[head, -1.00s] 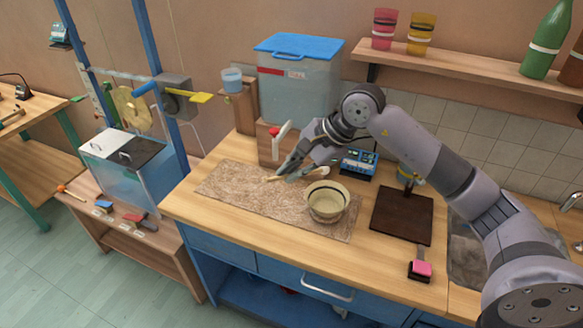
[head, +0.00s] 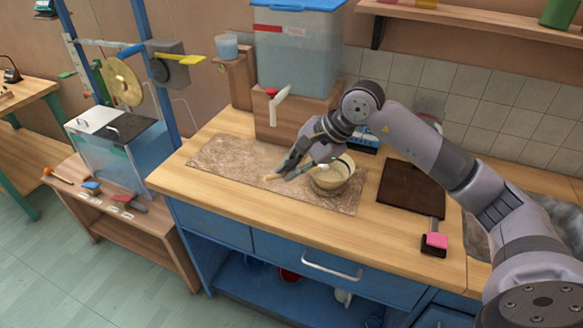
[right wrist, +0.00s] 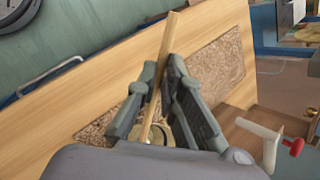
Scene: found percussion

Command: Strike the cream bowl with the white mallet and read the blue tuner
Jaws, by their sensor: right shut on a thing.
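The cream bowl (head: 328,184) stands upright on the brown mat (head: 225,160) on the wooden bench. My right gripper (head: 287,172) is just left of the bowl and shut on the mallet's wooden handle. The handle also shows between the fingers in the right wrist view (right wrist: 163,80). The mallet's head end points toward the bowl and is hard to make out; I cannot tell whether it touches the bowl. The bowl is mostly hidden in the right wrist view. The blue tuner (head: 368,139) stands behind, partly covered by my right arm; its reading is not legible. My left gripper is not in view.
A clear tank with a blue lid (head: 298,55) and white tap (head: 281,104) stands behind the mat. The mat's left part is clear.

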